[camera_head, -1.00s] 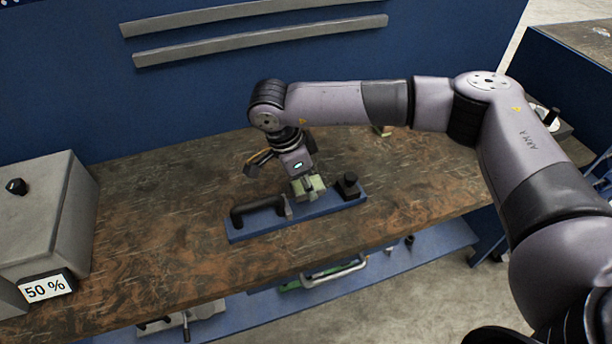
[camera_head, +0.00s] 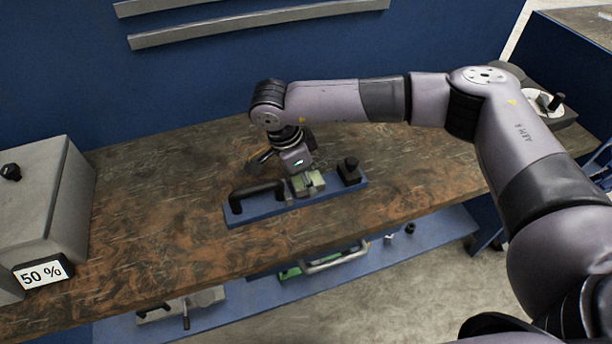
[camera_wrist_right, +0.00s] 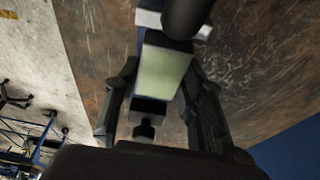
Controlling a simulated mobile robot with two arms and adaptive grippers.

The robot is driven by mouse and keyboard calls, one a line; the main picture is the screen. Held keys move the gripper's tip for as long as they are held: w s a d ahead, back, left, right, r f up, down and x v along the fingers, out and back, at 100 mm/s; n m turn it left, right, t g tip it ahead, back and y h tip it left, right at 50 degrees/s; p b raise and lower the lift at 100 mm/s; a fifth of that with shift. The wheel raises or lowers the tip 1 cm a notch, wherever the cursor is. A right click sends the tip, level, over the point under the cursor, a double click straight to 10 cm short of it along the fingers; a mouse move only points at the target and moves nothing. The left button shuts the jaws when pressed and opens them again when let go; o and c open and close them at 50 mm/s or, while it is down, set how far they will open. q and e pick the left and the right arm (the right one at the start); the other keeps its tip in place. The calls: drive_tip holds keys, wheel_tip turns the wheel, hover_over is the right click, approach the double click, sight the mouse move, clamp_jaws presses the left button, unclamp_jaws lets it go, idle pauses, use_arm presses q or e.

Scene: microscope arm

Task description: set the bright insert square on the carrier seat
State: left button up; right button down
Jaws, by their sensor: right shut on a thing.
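A blue carrier (camera_head: 262,211) lies on the workbench, with a black bar handle (camera_head: 258,190) on its left part and a black knob block (camera_head: 349,171) at its right end. The insert, a pale green block (camera_head: 314,181), is between these two, at the carrier's middle. My right gripper (camera_head: 305,180) points down over it. In the right wrist view the block (camera_wrist_right: 163,72) is between the two dark fingers, and my right gripper (camera_wrist_right: 163,90) is shut on it. The seat under the block is hidden, so I cannot tell if it sits flush. My left gripper is not in view.
A grey box (camera_head: 45,205) with a "50 %" display (camera_head: 42,273) stands at the left of the bench (camera_head: 150,215). The bench around the carrier is mostly clear. A blue lower shelf (camera_head: 245,303) holds several items. A blue wall (camera_head: 200,85) rises behind.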

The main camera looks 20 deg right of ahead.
drive_tip(key=shift+f+b, duration=0.35)
drive_tip(key=shift+f, duration=0.05)
drive_tip(key=c, duration=1)
unclamp_jaws()
drive_tip(key=shift+o, duration=0.2)
drive_tip(key=shift+f, duration=0.1)
drive_tip(key=v, duration=1.2)
